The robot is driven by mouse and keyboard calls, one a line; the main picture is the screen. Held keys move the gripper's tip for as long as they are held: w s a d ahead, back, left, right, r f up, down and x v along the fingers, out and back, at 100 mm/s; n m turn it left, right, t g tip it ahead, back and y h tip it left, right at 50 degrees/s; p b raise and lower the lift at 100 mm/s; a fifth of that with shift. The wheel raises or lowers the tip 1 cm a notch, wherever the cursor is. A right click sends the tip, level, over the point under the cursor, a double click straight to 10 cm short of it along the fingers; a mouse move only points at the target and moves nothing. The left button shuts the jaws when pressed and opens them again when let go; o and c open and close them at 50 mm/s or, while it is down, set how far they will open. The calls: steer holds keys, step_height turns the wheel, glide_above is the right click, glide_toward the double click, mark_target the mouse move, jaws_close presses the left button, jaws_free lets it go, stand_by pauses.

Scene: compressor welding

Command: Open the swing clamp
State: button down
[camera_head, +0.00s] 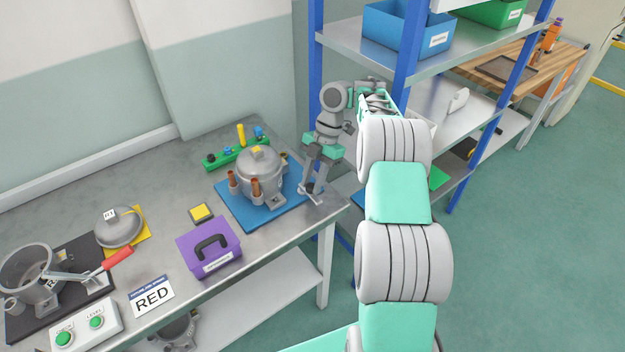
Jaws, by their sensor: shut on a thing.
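My gripper (313,190) points down at the right edge of the blue base plate (232,207). It is shut on a small grey metal part there, seemingly the swing clamp (300,187); its fingers cover much of it, so its angle cannot be told. The silver domed compressor (259,173) stands upright on the plate, left of my gripper, with copper stubs around it and a yellow-topped piece on its lid. A separate lever with a red handle (117,259) is at the open pot (31,274) on the far left, well apart from my gripper.
A purple box (209,246), a yellow-topped block (201,213) and a green rack (236,154) surround the plate. A domed lid (118,227) and a button box (86,325) are at left. A blue shelf post (405,65) stands close behind my arm.

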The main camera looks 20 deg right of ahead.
steer(key=c, duration=1.1)
jaws_free()
steer(key=p+v, duration=0.8)
steer(key=shift+p, duration=0.3)
steer(key=shift+f, duration=0.1)
steer(key=shift+a, duration=0.1)
